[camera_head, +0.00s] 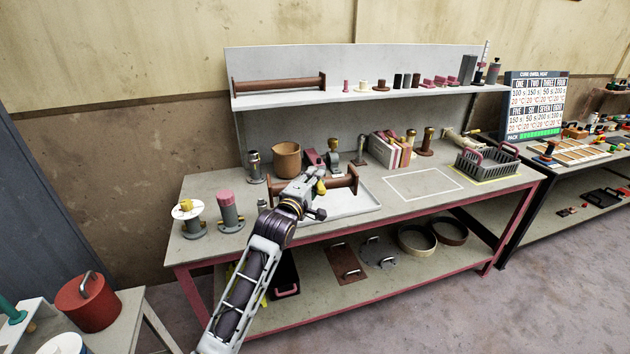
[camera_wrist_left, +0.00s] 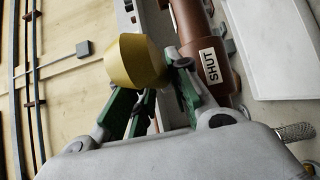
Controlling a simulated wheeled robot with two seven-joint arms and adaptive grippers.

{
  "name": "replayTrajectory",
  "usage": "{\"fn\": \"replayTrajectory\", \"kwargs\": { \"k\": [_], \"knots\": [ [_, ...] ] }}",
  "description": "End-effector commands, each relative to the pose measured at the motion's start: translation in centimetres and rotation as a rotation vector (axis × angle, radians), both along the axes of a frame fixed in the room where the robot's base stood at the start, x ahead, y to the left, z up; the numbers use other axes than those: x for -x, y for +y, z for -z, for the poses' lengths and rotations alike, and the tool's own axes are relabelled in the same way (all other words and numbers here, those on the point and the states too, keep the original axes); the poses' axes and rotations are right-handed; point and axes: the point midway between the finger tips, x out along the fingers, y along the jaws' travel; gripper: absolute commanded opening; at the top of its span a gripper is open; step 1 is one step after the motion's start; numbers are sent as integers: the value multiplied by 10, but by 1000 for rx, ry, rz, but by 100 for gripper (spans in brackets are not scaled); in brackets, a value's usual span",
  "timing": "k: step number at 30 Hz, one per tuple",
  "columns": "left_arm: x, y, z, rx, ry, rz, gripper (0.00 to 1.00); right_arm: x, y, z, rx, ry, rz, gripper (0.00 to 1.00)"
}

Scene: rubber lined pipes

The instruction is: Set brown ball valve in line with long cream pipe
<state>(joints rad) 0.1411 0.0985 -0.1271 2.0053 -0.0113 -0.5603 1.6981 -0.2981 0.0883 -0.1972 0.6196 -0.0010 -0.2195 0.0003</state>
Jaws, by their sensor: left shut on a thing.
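The brown ball valve (camera_head: 341,184) is a brown flanged body lying at the left of the white tray, partly hidden by my arm. In the left wrist view its body (camera_wrist_left: 213,62) carries a white "SHUT" label. My left gripper (camera_head: 312,193) is at its near side, shut on it, by the yellow-ended part (camera_wrist_left: 138,62) as it seems; the exact grip is partly hidden. I cannot tell whether the valve touches the tray. A cream tubular piece (camera_head: 460,141) lies at the back right of the bench; I cannot confirm that it is the long cream pipe. My right gripper is out of view.
The white tray (camera_head: 352,208) lies beside my gripper. A brown pot (camera_head: 287,159) and upright fittings stand behind. A white-outlined area (camera_head: 423,184) on the bench is clear. A grey basket (camera_head: 487,164) stands at right. A long brown pipe (camera_head: 280,85) lies on the shelf.

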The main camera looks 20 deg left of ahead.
Motion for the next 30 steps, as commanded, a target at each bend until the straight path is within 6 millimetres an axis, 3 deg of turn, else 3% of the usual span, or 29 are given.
{"fn": "replayTrajectory", "kwargs": {
  "k": [5, 14, 30],
  "knots": [
    [22, 0, 11, 5, 0, -9, 0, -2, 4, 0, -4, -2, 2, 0],
    [54, 5, 51, 9, 0, -33, 0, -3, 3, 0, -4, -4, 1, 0],
    [116, 14, 147, 5, 5, -79, 0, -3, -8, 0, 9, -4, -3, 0]
  ]
}}
